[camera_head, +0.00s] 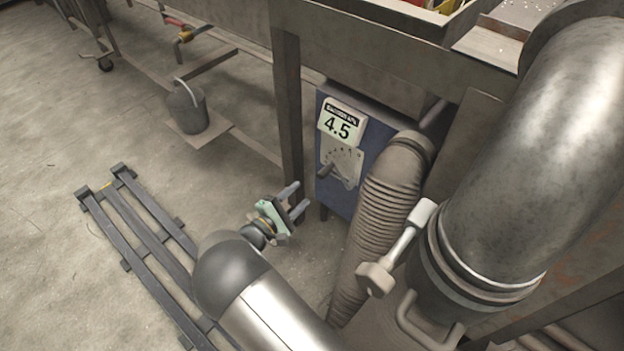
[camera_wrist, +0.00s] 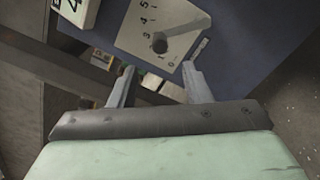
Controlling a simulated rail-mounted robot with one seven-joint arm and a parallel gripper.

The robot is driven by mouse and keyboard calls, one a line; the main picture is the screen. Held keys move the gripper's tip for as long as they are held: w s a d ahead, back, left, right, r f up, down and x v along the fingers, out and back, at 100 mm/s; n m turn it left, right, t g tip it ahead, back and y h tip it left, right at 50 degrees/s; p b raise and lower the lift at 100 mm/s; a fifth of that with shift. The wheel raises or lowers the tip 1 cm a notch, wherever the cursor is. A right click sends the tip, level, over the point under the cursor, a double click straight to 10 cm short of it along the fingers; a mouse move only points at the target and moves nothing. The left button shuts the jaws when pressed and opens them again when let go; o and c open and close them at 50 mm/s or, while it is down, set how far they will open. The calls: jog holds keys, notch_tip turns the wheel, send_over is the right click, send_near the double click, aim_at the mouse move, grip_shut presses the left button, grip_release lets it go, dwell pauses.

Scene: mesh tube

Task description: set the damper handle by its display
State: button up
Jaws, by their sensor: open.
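A white display (camera_head: 340,121) on a blue box reads 4.5 in the head view; its edge shows at the top left of the wrist view (camera_wrist: 78,10). Below it, a pale scale plate (camera_head: 349,158) carries a short grey handle (camera_head: 329,171). In the wrist view the plate (camera_wrist: 148,15) shows numbers from 5 to 0 around the handle (camera_wrist: 178,40), with its round end towards me. Which number the handle marks is unclear. My gripper (camera_head: 297,198) is open and empty, left of and below the handle and apart from it. Its fingers (camera_wrist: 157,84) point towards the plate.
A ribbed hose (camera_head: 385,205) and a large metal duct (camera_head: 545,150) with a light lever (camera_head: 400,247) stand right of the box. A steel table leg (camera_head: 288,110) rises just left of it. A bucket (camera_head: 187,108) and a dark floor frame (camera_head: 150,230) lie left.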

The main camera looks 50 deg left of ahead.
jog(key=s, duration=0.5)
jog(key=shift+s+d+p, duration=0.25)
jog(key=shift+d+p, duration=0.05)
dwell(2.2)
